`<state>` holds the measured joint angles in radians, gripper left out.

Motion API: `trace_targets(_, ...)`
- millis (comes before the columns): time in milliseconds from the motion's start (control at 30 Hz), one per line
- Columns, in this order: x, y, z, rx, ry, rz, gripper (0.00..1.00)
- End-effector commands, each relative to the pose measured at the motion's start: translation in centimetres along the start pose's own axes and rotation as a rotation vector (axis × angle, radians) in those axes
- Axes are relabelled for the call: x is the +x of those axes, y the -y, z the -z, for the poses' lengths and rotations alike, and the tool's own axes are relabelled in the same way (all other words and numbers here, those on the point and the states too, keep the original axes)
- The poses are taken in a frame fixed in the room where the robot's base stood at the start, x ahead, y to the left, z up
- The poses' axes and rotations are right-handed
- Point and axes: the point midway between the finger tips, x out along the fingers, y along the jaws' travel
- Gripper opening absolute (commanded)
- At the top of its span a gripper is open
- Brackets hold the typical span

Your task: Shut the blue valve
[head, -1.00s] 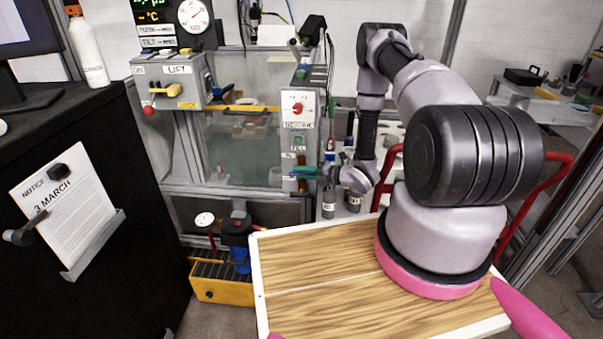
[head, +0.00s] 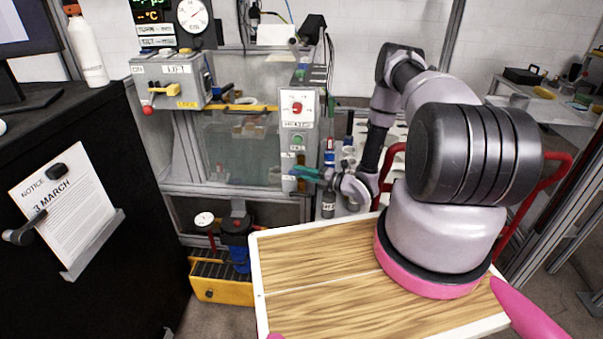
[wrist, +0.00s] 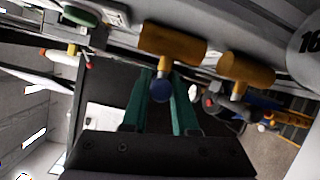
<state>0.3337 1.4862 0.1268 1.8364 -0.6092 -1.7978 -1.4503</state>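In the wrist view, a blue rounded end (wrist: 160,90) hangs on a brass stem below a thick yellow-brown cylinder (wrist: 172,45). It looks like the blue valve's handle, seen end-on. My gripper's teal fingers (wrist: 160,78) are apart, one on each side of the blue end. I cannot tell whether they touch it. In the head view my gripper (head: 307,174) is at the lower right edge of the clear tank, below the panel with the red knob. The valve is too small or hidden to make out there.
A second yellow-brown cylinder (wrist: 246,70) with a stem is close on the right in the wrist view, near blue and yellow parts. In the head view, the switch panel (head: 298,108) is just above my gripper. Grey bottles (head: 328,203) stand below my wrist.

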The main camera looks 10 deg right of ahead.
Motion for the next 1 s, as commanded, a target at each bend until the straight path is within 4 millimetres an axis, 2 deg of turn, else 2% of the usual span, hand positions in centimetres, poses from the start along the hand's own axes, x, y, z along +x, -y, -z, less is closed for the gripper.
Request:
trace_targets(33,0.0,0.1,0.1,0.001,-0.001,0.001,0.42)
trace_targets(67,0.0,0.1,0.1,0.001,-0.001,0.001,0.49)
trace_targets(367,-0.1,0.0,0.0,0.001,0.0,0.001,0.49)
trace_targets(467,-0.7,0.1,0.0,0.001,0.001,0.002,0.49)
trace_targets(567,-2.1,0.1,-0.1,0.001,0.002,0.003,0.49)
trace_targets(800,-7.0,0.1,0.0,0.002,0.002,0.003,0.49)
trace_targets(1000,-9.9,0.1,0.0,0.002,0.001,0.003,0.49)
